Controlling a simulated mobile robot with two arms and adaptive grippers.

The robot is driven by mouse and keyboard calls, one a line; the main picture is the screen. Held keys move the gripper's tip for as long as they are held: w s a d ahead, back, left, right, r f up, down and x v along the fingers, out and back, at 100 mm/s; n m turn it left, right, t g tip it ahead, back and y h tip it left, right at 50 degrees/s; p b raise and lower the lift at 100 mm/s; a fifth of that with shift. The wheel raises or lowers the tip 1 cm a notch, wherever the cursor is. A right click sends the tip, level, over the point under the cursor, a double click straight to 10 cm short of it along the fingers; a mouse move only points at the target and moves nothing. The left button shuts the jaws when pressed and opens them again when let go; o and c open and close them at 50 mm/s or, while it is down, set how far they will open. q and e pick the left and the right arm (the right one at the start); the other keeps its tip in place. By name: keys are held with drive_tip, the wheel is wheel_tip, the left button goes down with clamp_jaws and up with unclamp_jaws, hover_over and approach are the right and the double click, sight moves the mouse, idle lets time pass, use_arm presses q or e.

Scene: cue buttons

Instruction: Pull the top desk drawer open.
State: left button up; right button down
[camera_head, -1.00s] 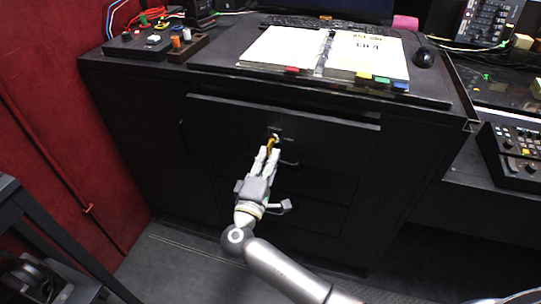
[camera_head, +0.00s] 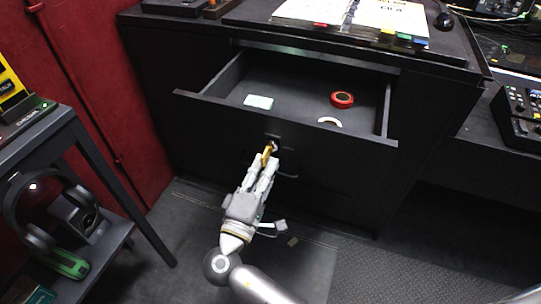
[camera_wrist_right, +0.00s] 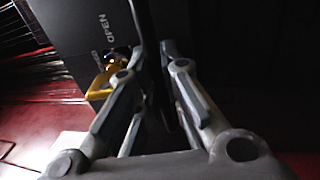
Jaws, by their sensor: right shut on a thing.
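The top desk drawer (camera_head: 200,104) is pulled out, its inside showing. A dark handle (camera_head: 289,176) is on its front, partly hidden by my fingers. My right gripper (camera_head: 268,165) is shut on this handle; in the right wrist view the dark handle bar (camera_wrist_right: 147,40) runs between the fingers. A yellow key or tag (camera_head: 267,153) sits at the lock beside the fingertips; it also shows in the right wrist view (camera_wrist_right: 101,84), near the word OPEN. My left gripper is not in view.
The drawer holds a pale pad (camera_head: 258,102), a red ring (camera_head: 342,99) and a white curved piece (camera_head: 330,122). An open binder (camera_head: 350,14) lies on the desk. A dark shelf with headphones (camera_head: 40,235) stands at left. Floor in front is clear.

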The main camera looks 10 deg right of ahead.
drive_tip(key=shift+s+a, duration=0.3)
drive_tip(key=shift+s, duration=0.2)
drive_tip(key=c, duration=1.8)
unclamp_jaws()
drive_tip(key=shift+c, duration=0.2)
drive_tip(key=v, duration=1.2)
